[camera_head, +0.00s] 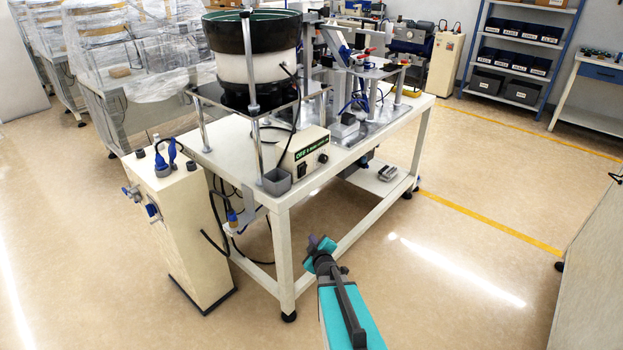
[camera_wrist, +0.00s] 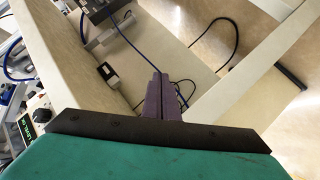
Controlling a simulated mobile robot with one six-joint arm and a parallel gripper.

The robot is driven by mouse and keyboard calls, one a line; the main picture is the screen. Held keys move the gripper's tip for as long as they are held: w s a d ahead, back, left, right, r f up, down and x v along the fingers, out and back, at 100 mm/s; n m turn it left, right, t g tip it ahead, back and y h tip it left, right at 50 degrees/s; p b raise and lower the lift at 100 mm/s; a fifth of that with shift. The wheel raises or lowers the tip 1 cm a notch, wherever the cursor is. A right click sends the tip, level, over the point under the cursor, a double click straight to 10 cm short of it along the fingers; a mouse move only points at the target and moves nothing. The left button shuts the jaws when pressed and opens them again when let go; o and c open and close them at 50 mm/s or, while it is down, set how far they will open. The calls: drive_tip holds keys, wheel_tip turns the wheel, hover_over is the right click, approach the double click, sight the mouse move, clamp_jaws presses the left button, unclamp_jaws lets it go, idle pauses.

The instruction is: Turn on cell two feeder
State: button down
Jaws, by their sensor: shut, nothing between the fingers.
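A bowl feeder with a dark green bowl (camera_head: 255,38) on a white drum stands on a raised plate at the near end of a white table. Its controller box (camera_head: 303,157), cream with a green-lit display and a black knob, sits at the table's near edge below the bowl. The box also shows at the left edge of the wrist view (camera_wrist: 38,118). No cell number is readable. My gripper (camera_head: 320,242), with purple fingers, is in front of the table, below and apart from the controller. In the wrist view my gripper (camera_wrist: 163,98) has its fingers together and holds nothing.
The white table (camera_head: 285,205) carries fixtures and hoses behind the feeder. A cream cabinet (camera_head: 185,225) with blue connectors stands at its left. Cables hang by the table's left legs. Wrapped machines (camera_head: 135,75) are behind left. The floor at right is mostly clear.

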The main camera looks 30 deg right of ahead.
sight(304, 168)
drive_tip(key=w+d+r+n+t+y+b, duration=0.1)
drive_tip(key=d+r+n+t+b, duration=0.15)
drive_tip(key=r, duration=0.35)
drive_tip(key=d+r+n+t+y+b, duration=0.1)
drive_tip(key=d+r+n+t, duration=0.25)
drive_tip(key=r, duration=0.25)
drive_tip(key=s+r+n+t+y+b, duration=0.2)
drive_tip(key=s+r+n+y, duration=0.5)
drive_tip(key=n, duration=0.3)
drive_tip(key=shift+s+d+r+t+y+b, duration=0.2)
drive_tip(key=shift+d+r+t+y+b, duration=0.25)
drive_tip(key=shift+y, duration=0.45)
drive_tip(key=shift+w, duration=0.1)
drive_tip(key=p+x, duration=0.2)
drive_tip(key=x, duration=1.1)
drive_tip(key=shift+w+r, duration=0.15)
drive_tip(key=shift+w, duration=0.15)
drive_tip(key=shift+w+a, duration=0.1)
